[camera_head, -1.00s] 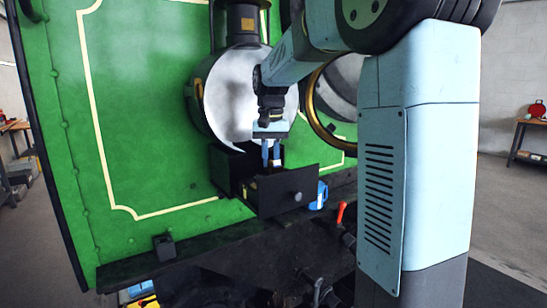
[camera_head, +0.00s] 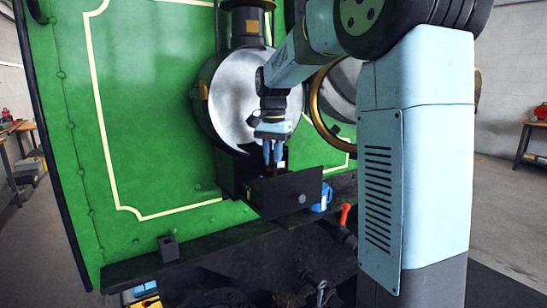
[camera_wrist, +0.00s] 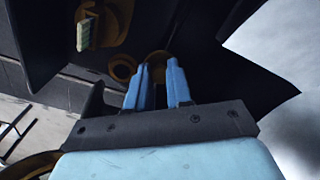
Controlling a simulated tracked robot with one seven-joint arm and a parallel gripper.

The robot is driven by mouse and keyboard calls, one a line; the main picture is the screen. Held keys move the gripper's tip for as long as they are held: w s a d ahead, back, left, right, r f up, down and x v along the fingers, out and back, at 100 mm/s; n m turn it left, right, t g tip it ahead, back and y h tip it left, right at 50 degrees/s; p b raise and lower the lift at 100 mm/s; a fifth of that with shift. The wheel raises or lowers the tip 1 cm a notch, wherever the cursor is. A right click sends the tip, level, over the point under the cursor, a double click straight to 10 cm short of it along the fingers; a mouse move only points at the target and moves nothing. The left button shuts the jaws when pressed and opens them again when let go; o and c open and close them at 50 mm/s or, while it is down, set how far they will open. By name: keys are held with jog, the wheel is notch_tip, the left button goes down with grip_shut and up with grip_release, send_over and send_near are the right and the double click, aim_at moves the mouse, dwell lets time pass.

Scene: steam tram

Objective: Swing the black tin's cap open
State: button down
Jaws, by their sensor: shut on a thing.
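A black box (camera_head: 232,176) sits low on the green wall, under the silver drum. A black panel (camera_head: 288,194) with a grey knob stands out at its front. I take this box for the black tin, but cannot tell which part is its cap. My gripper (camera_head: 273,164) points down at the box opening, behind the panel. In the wrist view my gripper (camera_wrist: 160,78) has its two blue fingers close around a small brownish-brass round piece (camera_wrist: 158,59). Beside it are a brass ring (camera_wrist: 122,68) and a pale block (camera_wrist: 84,34). The dark interior hides what the piece joins.
The silver drum (camera_head: 247,100) is just behind my gripper. A brass-rimmed round door (camera_head: 320,105) stands open to its right. A blue mug (camera_head: 321,196) and a red handle (camera_head: 345,214) are right of the panel. A dark ledge (camera_head: 200,250) runs below.

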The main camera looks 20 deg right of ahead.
jog(key=c, duration=1)
grip_release()
jog(key=shift+r, duration=0.3)
notch_tip(320, 180, up, 2)
jog(key=shift+r, duration=0.15)
jog(key=s+r, duration=1)
jog(key=s, duration=0.4)
